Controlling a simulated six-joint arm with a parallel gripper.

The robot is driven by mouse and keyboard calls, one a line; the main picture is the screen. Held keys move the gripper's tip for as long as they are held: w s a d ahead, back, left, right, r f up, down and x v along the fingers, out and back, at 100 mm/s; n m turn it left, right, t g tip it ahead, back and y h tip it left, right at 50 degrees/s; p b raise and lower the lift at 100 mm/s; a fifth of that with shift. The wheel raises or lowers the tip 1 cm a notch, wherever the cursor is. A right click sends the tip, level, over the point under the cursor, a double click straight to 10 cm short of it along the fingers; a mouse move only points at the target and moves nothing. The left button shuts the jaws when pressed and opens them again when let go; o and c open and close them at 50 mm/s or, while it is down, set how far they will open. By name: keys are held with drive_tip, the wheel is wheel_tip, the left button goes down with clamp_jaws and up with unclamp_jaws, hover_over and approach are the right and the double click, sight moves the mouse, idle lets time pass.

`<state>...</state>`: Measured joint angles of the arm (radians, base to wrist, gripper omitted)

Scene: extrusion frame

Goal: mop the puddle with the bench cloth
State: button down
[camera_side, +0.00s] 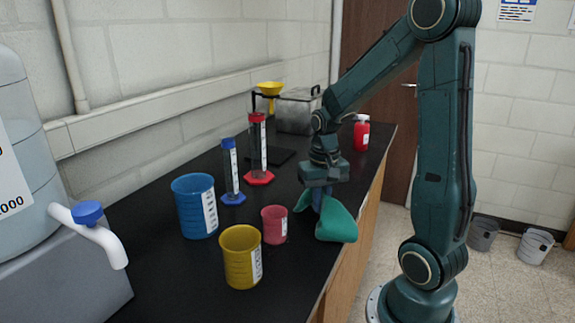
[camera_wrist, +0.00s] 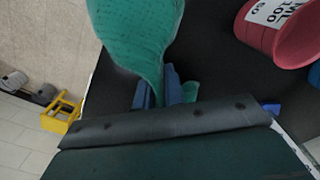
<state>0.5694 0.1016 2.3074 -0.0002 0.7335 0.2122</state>
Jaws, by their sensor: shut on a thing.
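The green bench cloth (camera_side: 337,222) is pinched in my gripper (camera_side: 318,198), by the bench's front edge. It bulges out on both sides of the fingers, with the larger part to the right. In the wrist view the cloth (camera_wrist: 138,30) spreads beyond the blue fingers of my gripper (camera_wrist: 160,92), with a small fold to their right. The fingers are shut on it. I cannot tell whether its underside touches the bench top. I cannot make out the puddle in either view.
The pink beaker (camera_side: 274,224) stands close left of the cloth, with yellow (camera_side: 241,257) and blue (camera_side: 195,206) beakers beyond. Blue (camera_side: 231,170) and red (camera_side: 258,150) cylinders stand behind. A red bottle (camera_side: 361,132) and clear box (camera_side: 297,110) are at the far end.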

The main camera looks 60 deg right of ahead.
drive_tip(key=shift+f, duration=0.2)
drive_tip(key=c, duration=0.6)
unclamp_jaws()
drive_tip(key=shift+f, duration=0.2)
drive_tip(key=shift+f, duration=0.85)
clamp_jaws()
drive_tip(key=shift+r, duration=0.15)
drive_tip(key=shift+r, duration=0.2)
